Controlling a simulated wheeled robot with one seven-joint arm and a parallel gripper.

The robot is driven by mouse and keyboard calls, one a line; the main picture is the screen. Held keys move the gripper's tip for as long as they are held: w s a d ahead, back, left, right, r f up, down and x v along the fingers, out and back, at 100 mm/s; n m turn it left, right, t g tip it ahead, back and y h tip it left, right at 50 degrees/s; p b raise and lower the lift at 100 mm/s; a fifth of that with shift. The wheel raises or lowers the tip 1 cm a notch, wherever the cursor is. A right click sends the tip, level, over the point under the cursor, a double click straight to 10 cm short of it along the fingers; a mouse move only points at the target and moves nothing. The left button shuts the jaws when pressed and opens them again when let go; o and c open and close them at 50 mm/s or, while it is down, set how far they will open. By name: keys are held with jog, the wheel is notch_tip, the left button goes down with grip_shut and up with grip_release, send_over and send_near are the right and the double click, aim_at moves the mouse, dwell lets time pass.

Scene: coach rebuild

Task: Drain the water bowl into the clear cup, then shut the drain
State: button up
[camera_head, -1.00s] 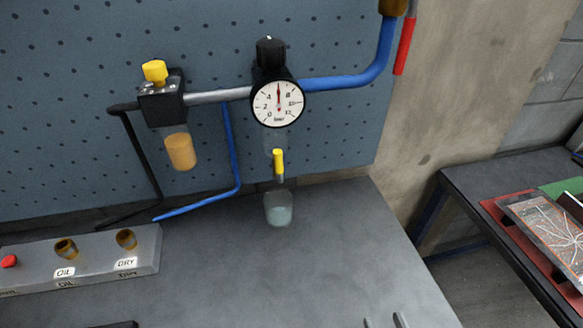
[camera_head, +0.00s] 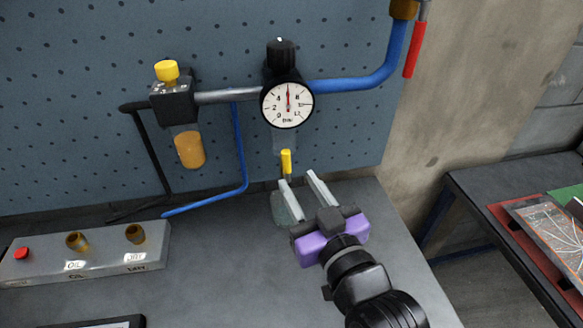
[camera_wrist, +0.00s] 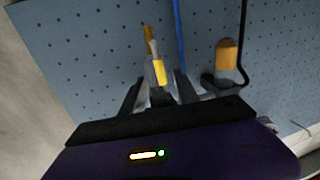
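The clear water bowl (camera_head: 284,142) hangs under the round gauge, partly hidden by it. I cannot make out a water level in it. The yellow drain (camera_head: 286,161) points down below the bowl, and it also shows in the wrist view (camera_wrist: 159,72). The clear cup (camera_head: 281,209) stands on the bench below the drain, with a pale greenish tint. My gripper's fingers hide its upper right part. My gripper (camera_head: 298,177) is open and empty, its fingertips just below and right of the drain. In the wrist view the drain appears between the fingers.
The gauge (camera_head: 288,104) sits above, joined to a blue pipe (camera_head: 350,82) and a grey pipe. An amber oil bowl (camera_head: 190,149) and a blue hose (camera_head: 241,150) are to the left. A labelled rack (camera_head: 105,252) stands on the bench. The front bench middle is clear.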

aim_at(289, 167)
jog(key=shift+p+x, duration=0.35)
jog(key=shift+x, duration=2)
grip_shut()
